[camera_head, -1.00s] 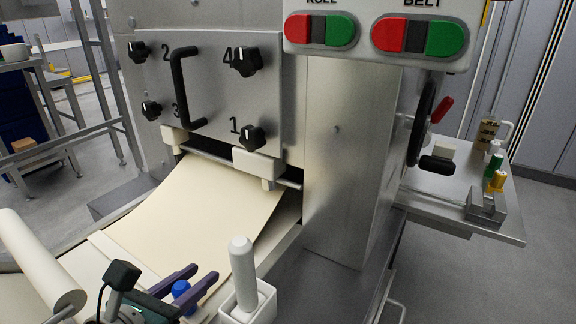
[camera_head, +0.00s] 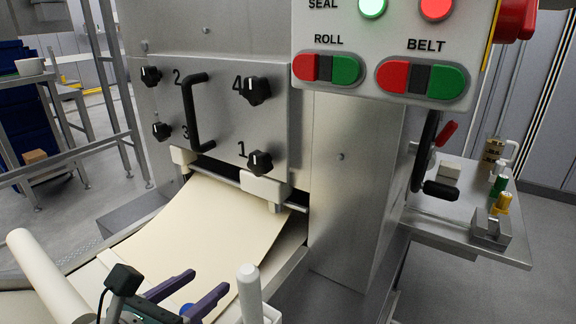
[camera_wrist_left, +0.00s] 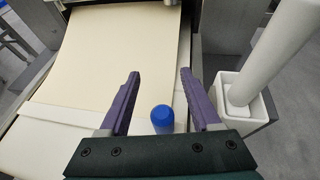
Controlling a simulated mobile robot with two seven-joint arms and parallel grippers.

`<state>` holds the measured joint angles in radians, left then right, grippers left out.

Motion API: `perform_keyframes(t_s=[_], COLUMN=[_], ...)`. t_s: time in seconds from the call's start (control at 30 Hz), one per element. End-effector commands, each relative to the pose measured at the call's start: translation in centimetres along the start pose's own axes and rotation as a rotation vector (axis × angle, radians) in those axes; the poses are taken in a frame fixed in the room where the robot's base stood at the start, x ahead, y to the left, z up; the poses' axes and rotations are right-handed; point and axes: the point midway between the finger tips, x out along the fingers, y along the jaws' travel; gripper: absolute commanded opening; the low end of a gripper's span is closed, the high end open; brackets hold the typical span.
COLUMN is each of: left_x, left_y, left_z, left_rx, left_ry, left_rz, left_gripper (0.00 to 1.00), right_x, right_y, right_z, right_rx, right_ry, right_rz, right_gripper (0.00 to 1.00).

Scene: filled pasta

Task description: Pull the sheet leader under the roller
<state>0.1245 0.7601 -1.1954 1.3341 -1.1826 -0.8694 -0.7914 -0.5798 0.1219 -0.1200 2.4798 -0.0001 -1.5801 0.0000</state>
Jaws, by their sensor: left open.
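The cream dough sheet (camera_head: 205,222) lies flat on the machine's infeed bed, its far end under the bar at the mouth of the machine. It also fills the upper left of the left wrist view (camera_wrist_left: 125,45). A metal roller bar (camera_head: 225,178) with white end blocks crosses the mouth above the sheet. My left gripper (camera_head: 208,281) is open, its purple fingers (camera_wrist_left: 156,83) pointing toward the sheet over its near end. A blue cap (camera_wrist_left: 162,119) shows between the fingers, near their base. Nothing is held. The right gripper is not in view.
A white handle in a holder (camera_head: 250,290) is just right of my left gripper. A control panel (camera_head: 390,60) with red and green buttons hangs at upper right. A side shelf (camera_head: 465,215) holds small bottles.

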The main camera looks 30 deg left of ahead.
Motion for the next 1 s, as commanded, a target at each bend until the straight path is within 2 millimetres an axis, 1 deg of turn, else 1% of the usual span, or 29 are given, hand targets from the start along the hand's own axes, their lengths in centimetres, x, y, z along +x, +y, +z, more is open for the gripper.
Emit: perform_keyframes(t_s=[0.03,0.1,0.3,0.4,0.5,0.6,0.7,0.8,1.0], left_x=[-0.9,-1.7,-3.7,-4.7,-5.4,-5.9,-6.3,-6.4,-6.4], left_y=[0.1,0.1,0.1,0.0,0.0,0.1,0.1,0.0,0.0], left_z=[2.0,3.9,8.9,11.2,13.0,14.2,15.0,15.3,15.3], left_rx=[-0.002,-0.002,-0.001,0.001,0.000,0.000,0.001,0.000,0.001], left_ry=[0.001,0.000,-0.001,0.000,0.000,0.000,0.000,0.001,0.001], left_rz=[0.000,0.000,0.000,-0.001,-0.001,0.001,0.001,0.000,0.001], left_gripper=[0.64,0.64,0.64,0.64,0.64,0.64,0.64,0.64,0.64], right_x=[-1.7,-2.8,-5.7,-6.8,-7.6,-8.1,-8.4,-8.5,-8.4], right_y=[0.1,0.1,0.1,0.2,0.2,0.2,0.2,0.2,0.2], right_z=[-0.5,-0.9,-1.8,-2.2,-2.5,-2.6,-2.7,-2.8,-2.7], right_rx=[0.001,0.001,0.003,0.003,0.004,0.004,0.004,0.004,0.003], right_ry=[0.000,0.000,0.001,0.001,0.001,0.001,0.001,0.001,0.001], right_rz=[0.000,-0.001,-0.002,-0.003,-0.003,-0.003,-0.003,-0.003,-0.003], right_gripper=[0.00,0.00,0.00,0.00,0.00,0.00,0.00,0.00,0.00])
